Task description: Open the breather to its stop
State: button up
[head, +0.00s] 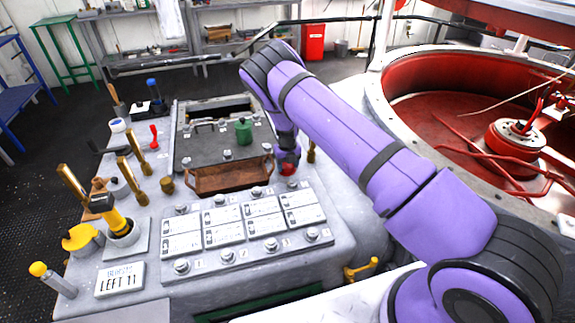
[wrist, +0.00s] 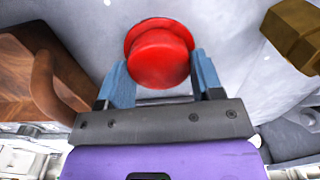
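No part in view is labelled as the breather. A red round knob (wrist: 160,62) with a wider rim behind it stands on the pale grey deck in the wrist view. My gripper (wrist: 161,75) has one blue-grey finger on each side of this knob, close against its sides. I cannot tell whether the fingers press on it or only stand around it. In the head view the red knob (head: 288,169) shows small below my wrist, just right of the rusty brown tray, and my arm hides most of the gripper there.
The rusty brown tray (head: 229,179) lies close left of my gripper, and a brass post (head: 311,152) stands close on the right. A green canister (head: 243,131) sits on the dark plate behind. White labelled panels (head: 243,222) lie in front. Brass handles stand at left; the red-lined pit (head: 430,90) is at right.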

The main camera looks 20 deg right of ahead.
jog(key=shift+c, duration=0.4)
jog(key=shift+n, duration=0.3)
